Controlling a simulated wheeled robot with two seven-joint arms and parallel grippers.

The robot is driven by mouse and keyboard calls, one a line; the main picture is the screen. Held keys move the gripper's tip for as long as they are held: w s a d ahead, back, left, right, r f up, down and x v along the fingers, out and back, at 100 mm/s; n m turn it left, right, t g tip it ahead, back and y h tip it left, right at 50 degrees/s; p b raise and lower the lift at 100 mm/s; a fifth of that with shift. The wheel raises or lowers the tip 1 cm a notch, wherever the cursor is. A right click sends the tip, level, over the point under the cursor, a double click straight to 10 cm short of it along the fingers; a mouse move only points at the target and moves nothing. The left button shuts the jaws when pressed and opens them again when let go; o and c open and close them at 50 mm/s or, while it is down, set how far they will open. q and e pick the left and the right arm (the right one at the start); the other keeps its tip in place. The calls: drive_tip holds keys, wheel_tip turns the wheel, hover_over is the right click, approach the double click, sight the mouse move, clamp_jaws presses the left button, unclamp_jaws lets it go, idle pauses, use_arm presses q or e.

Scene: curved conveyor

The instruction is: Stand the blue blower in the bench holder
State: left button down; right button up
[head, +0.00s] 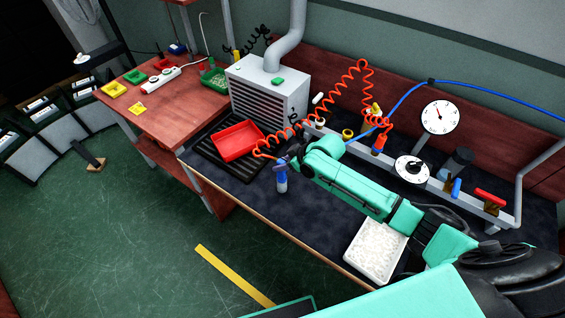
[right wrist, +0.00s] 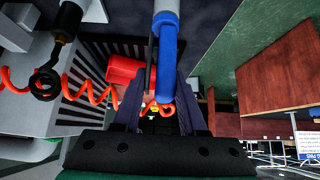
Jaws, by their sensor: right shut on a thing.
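The blue blower (head: 281,180) hangs in my right gripper (head: 284,166) over the front part of the dark bench, its pale end pointing down in the head view. In the right wrist view the blue blower (right wrist: 167,70) lies between the two dark fingers, with its grey end at the top edge. My right gripper is shut on it. A red coiled hose (head: 362,80) runs from near the blower to the back of the bench. Small holders stand along the grey rail (head: 435,184); I cannot tell which one is the blower's. My left gripper is not in view.
A red tray (head: 237,141) lies on a black ribbed mat left of the blower, before a grey vented box (head: 268,88). A white tray (head: 373,252) of pale pieces stands at the front edge. A dial (head: 412,168) and a gauge (head: 440,117) stand at the back right.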

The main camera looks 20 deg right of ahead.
drive_tip(key=shift+f, duration=0.15)
drive_tip(key=o, duration=1.1)
drive_tip(key=shift+s, duration=0.1)
drive_tip(key=b+v, duration=0.1)
drive_tip(key=v, duration=1.3)
drive_tip(key=shift+d+r, duration=0.1)
drive_tip(key=shift+r, duration=0.1)
drive_tip(key=shift+s, duration=0.1)
